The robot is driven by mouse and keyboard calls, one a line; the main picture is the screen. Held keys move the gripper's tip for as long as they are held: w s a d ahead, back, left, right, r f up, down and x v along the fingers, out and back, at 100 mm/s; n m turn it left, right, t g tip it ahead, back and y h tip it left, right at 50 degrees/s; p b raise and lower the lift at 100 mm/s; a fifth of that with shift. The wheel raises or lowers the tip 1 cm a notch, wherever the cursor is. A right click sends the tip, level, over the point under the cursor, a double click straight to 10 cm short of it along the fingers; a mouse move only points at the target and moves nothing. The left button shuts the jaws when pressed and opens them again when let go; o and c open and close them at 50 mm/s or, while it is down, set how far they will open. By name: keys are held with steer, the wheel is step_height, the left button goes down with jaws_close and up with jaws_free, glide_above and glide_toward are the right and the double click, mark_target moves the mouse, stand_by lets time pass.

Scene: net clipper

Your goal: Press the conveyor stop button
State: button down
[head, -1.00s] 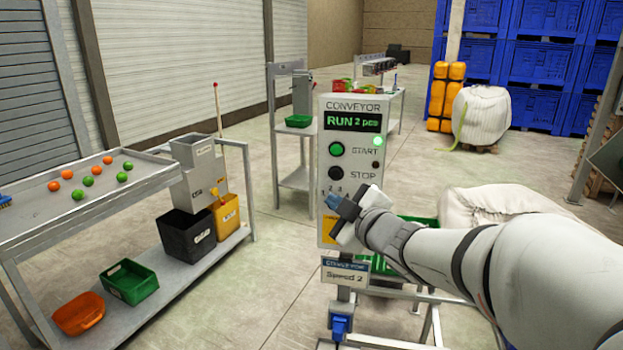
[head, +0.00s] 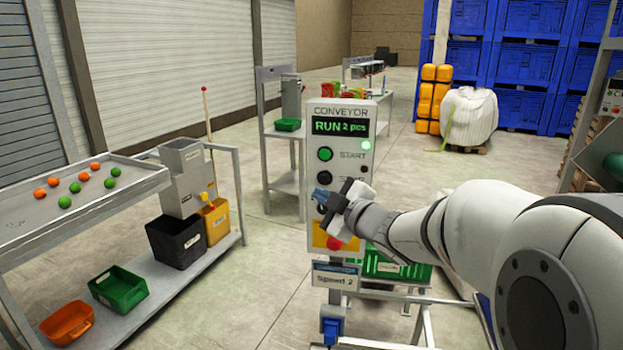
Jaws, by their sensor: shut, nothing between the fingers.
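The conveyor control panel (head: 312,135) stands upright in the middle of the head view. Its display reads "RUN 2 pcs" and a green lamp (head: 366,146) is lit. The green START button (head: 325,154) is in clear view. The black STOP button (head: 325,177) is below it, and its label is mostly hidden behind my gripper. My gripper (head: 322,196) is shut and empty in front of the panel, its tips just below the STOP button in the picture. I cannot tell whether it touches the panel. It partly covers the speed knob area.
A red button on a yellow plate (head: 320,237) sits low on the panel, partly behind my gripper. A "Speed 2" sign (head: 335,280) is below. A sorting table (head: 90,215) with orange and green balls stands left. Open floor (head: 245,290) lies between.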

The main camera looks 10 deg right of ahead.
mark_target(327, 188)
steer(key=shift+w+d, duration=0.3)
steer(key=shift+w, duration=0.7)
steer(key=shift+w+d, duration=0.3)
steer(key=shift+w, duration=0.65)
stand_by(0.5)
steer(key=shift+w+d, duration=0.1)
steer(key=shift+w, duration=0.3)
steer(key=shift+w+d, duration=0.15)
steer(key=shift+w, duration=0.25)
stand_by(0.7)
steer(key=shift+s, duration=0.1)
steer(key=shift+s+a, duration=0.25)
steer(key=shift+s, duration=0.45)
steer(key=shift+s, duration=0.1)
steer(key=s, duration=0.1)
steer(key=s+a+b, duration=0.1)
steer(key=s, duration=0.2)
steer(key=shift+s+a, duration=0.25)
steer(key=shift+s, duration=0.05)
